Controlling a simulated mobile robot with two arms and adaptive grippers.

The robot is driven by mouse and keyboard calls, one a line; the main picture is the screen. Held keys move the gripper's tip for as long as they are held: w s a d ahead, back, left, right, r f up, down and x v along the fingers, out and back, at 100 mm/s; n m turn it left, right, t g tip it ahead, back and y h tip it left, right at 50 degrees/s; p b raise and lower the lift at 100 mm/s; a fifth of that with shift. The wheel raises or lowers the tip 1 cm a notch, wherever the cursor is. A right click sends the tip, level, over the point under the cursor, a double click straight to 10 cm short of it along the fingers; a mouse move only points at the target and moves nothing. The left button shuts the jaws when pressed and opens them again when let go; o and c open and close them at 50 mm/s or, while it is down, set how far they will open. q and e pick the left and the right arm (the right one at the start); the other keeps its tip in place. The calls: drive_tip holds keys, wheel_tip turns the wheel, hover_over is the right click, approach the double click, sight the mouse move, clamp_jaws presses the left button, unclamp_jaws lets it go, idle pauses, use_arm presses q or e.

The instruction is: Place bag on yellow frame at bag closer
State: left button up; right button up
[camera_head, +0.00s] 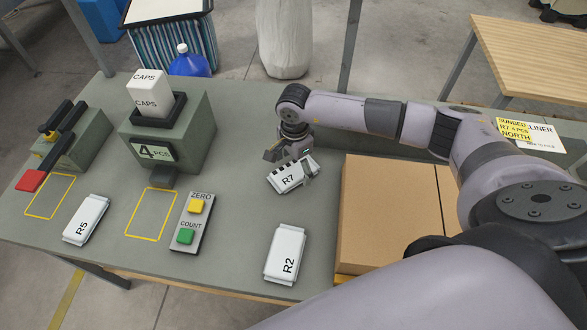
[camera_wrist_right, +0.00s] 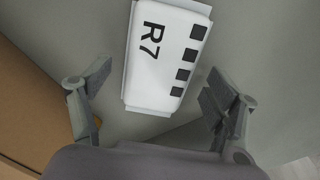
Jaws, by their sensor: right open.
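The white bag marked R7 (camera_head: 289,178) lies on the bench right of the middle. It also shows in the right wrist view (camera_wrist_right: 160,55), with black squares along one side. My right gripper (camera_head: 287,155) is open above its far end; in the wrist view the bag lies ahead of and between the parted fingers (camera_wrist_right: 158,78), with gaps on both sides. The likely bag closer (camera_head: 72,140), with black bars and a red end, stands at the far left. A yellow frame (camera_head: 50,217) is marked in front of it, empty. My left gripper is out of view.
Bag R5 (camera_head: 86,220) lies between that frame and a second empty yellow frame (camera_head: 128,234) below the CAPS counter (camera_head: 195,140). A button box (camera_head: 192,222), bag R2 (camera_head: 285,254) and a cardboard box (camera_head: 385,205) also stand on the bench.

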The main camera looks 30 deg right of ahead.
drive_tip(key=shift+f, duration=0.5)
drive_tip(key=c, duration=1.2)
